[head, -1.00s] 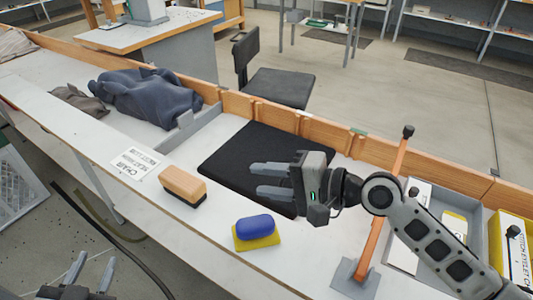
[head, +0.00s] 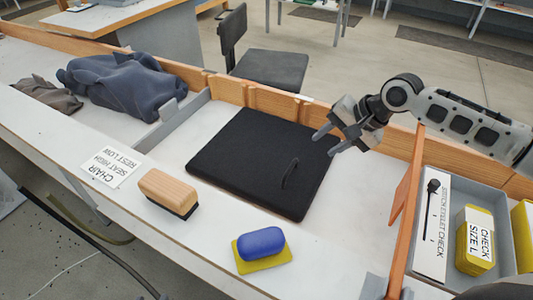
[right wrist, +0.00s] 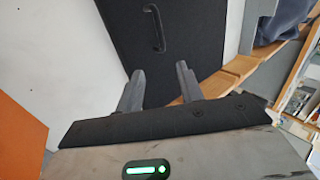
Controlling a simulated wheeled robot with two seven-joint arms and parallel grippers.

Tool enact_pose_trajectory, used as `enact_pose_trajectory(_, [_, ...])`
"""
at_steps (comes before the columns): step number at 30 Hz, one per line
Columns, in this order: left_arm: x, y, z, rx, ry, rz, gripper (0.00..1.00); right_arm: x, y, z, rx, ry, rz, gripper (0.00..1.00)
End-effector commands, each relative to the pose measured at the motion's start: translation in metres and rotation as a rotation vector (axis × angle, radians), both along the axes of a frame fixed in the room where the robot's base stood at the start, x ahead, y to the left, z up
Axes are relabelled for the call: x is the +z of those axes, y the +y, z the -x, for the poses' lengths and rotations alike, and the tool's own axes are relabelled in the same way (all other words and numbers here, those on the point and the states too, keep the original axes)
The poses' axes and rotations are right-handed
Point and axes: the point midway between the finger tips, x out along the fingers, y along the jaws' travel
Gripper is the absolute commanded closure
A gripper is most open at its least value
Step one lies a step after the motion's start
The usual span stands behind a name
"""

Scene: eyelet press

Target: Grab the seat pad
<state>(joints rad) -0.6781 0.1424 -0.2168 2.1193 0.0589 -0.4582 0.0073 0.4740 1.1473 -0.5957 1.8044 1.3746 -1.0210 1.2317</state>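The seat pad (head: 250,155) is a flat black square cushion lying on the white bench, with a black loop handle (head: 290,170) near its right side. My right gripper (head: 326,142) is open and empty, with its two fingers pointing at the pad's right edge. In the right wrist view the pad (right wrist: 180,55) and its handle (right wrist: 154,28) lie ahead of the two spread fingers (right wrist: 160,85), with nothing between them. I cannot tell whether a fingertip touches the pad. My left gripper is not in the head view.
A wood-backed brush (head: 168,190) and a blue block on a yellow sponge (head: 262,247) lie in front of the pad. An orange post (head: 405,205) and a grey tray (head: 500,185) stand to the right. A wooden rail (head: 272,101) runs behind; dark cloth (head: 125,85) lies left.

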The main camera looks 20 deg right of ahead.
Motion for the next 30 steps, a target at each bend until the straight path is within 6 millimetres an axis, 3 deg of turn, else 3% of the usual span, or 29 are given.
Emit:
enact_pose_trajectory(7, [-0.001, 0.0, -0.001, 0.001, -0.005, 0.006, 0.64, -0.039, 0.019, -0.02, 0.001, -0.003, -0.002, 0.63])
enact_pose_trajectory(14, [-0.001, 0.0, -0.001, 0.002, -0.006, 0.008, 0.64, -0.052, 0.025, -0.027, 0.002, -0.002, -0.002, 0.63])
enact_pose_trajectory(24, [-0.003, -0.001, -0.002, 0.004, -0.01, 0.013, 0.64, -0.088, 0.042, -0.046, 0.002, -0.002, -0.001, 0.63])
enact_pose_trajectory(30, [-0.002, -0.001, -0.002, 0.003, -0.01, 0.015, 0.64, -0.09, 0.043, -0.047, 0.002, -0.002, 0.001, 0.63])
